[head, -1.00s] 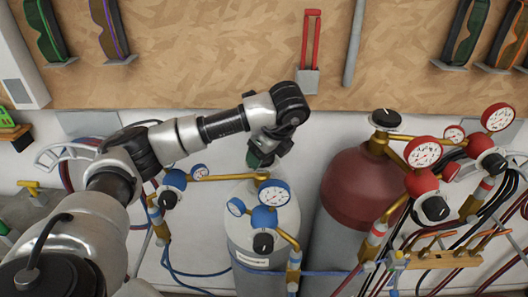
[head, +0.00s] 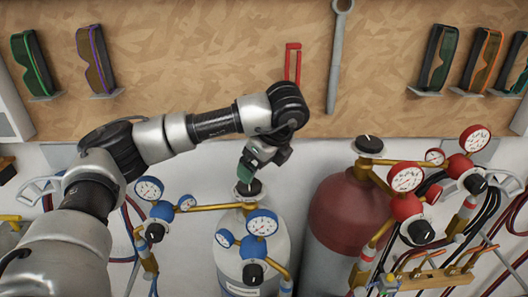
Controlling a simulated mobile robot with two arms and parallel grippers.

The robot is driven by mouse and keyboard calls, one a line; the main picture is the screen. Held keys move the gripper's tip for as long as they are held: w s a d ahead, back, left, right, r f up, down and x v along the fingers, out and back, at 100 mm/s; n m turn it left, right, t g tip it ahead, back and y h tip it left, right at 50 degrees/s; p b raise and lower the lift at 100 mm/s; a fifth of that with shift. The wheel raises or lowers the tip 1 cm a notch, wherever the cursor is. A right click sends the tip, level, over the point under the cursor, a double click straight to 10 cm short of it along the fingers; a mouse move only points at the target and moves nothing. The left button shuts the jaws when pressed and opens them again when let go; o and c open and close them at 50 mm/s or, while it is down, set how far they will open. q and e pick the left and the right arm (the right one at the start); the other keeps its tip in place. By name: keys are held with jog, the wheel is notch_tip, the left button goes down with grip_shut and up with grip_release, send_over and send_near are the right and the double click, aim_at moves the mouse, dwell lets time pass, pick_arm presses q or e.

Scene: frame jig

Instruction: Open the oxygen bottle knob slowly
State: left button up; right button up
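The pale grey bottle (head: 240,271) with blue regulators stands in the middle; I take it to be the oxygen bottle. Its black knob (head: 249,188) sits on top, above the brass valve and pipe. My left arm reaches over from the left, and my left gripper (head: 246,172), with dark green fingertips, points down just above the knob. The fingertips overlap the knob's upper edge in the picture; I cannot tell whether they touch it. The finger opening is hidden from this angle. My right gripper is not in view.
A dark red bottle (head: 348,212) with its own black knob (head: 369,144) and red gauges (head: 407,177) stands to the right. Blue gauges (head: 149,189) and hoses are at left. Goggles (head: 438,57) and a wrench (head: 337,55) hang on the wooden board behind.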

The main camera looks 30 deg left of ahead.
pick_arm(q)
jog(key=v, duration=0.3)
jog(key=shift+r, duration=0.15)
